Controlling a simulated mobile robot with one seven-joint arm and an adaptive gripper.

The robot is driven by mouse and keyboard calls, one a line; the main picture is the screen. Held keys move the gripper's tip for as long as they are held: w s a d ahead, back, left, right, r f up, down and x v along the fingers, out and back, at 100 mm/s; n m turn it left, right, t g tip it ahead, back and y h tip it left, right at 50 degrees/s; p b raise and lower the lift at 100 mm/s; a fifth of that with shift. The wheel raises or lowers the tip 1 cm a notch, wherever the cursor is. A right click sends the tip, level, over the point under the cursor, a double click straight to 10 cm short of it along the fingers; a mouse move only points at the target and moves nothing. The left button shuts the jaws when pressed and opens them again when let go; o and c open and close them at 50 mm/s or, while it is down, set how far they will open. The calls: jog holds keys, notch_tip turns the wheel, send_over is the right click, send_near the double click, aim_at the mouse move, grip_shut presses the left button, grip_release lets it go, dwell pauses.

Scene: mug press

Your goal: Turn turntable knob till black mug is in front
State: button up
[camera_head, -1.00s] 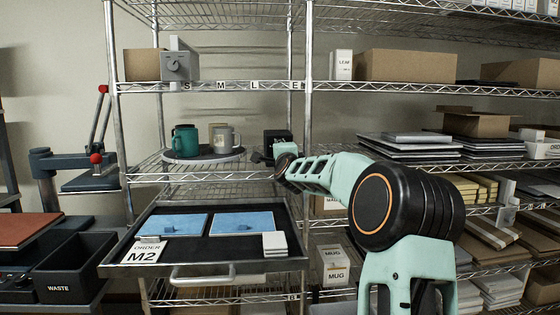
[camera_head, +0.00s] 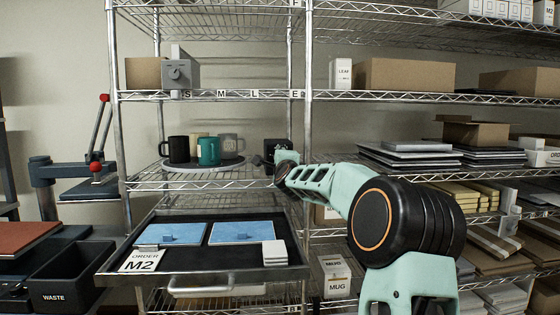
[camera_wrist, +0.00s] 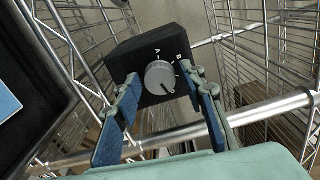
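The round turntable (camera_head: 203,166) stands on the middle shelf. The black mug (camera_head: 178,149) is on its left side. The teal mug (camera_head: 208,150) is at the front, slightly right. My gripper (camera_wrist: 160,76) is open, with one finger on each side of the knob. I cannot tell whether they touch it.
A dark tray (camera_head: 205,259) with blue pads and an M2 order card (camera_head: 140,261) is below the turntable. Shelf posts (camera_head: 308,110) and wire shelves surround my arm. Stacked flat goods and boxes (camera_head: 405,76) fill the right shelves.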

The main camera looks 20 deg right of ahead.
jog(key=shift+o, duration=0.3)
jog(key=v, duration=1.2)
jog(key=shift+a, duration=0.15)
